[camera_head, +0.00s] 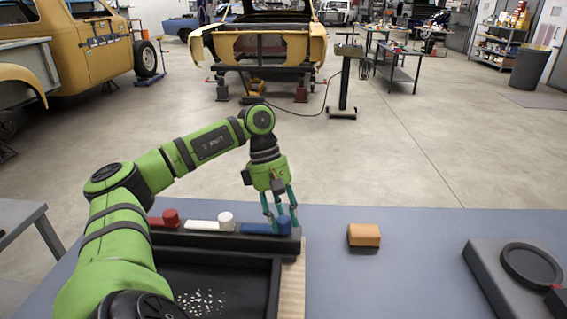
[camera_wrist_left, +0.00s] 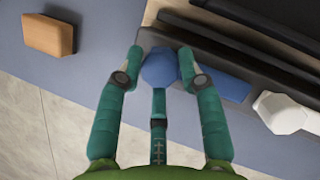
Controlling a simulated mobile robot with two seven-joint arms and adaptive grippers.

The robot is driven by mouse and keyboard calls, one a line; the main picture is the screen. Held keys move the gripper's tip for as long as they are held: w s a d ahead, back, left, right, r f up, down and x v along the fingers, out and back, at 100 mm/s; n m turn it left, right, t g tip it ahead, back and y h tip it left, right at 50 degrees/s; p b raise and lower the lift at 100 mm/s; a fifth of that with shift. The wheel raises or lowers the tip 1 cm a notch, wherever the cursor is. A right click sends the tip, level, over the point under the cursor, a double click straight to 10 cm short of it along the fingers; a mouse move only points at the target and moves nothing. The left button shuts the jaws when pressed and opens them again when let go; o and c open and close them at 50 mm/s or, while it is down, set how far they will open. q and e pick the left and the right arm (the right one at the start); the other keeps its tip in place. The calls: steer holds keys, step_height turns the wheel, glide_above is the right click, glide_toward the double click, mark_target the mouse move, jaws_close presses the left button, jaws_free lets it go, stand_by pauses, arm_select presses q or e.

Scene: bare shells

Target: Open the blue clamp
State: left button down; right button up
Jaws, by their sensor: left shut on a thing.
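The blue clamp (camera_head: 260,228) lies along the black bar (camera_head: 200,241), at the right end of a row with a white clamp (camera_head: 208,224) and a red clamp (camera_head: 165,218). Its blue knob (camera_wrist_left: 160,68) shows in the left wrist view. My left gripper (camera_head: 279,226) reaches down from above and is shut on the knob. In the left wrist view its fingers (camera_wrist_left: 163,72) stand on both sides of the knob, with a third finger below. The white knob (camera_wrist_left: 283,112) shows to the right there. My right gripper is not in view.
A black tray (camera_head: 275,290) with pale bits in it adjoins the bar. An orange block (camera_head: 364,235) lies to the right on the blue-grey table (camera_head: 420,235). A dark device with a round ring (camera_head: 531,266) sits at the far right. The table between is clear.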

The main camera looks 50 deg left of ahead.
arm_select(q)
steer(key=shift+d+r, duration=0.1)
steer(key=shift+d, duration=0.05)
steer(key=c, duration=1)
jaws_free()
steer(key=shift+c, duration=0.2)
steer(key=shift+o, duration=0.9)
steer(key=shift+s+d+r, duration=0.1)
steer(key=shift+d, duration=0.05)
steer(key=shift+a+r, duration=0.1)
steer(key=shift+a, duration=0.1)
steer(key=v, duration=0.7)
steer(key=shift+d+r, duration=0.1)
steer(key=shift+r, duration=0.05)
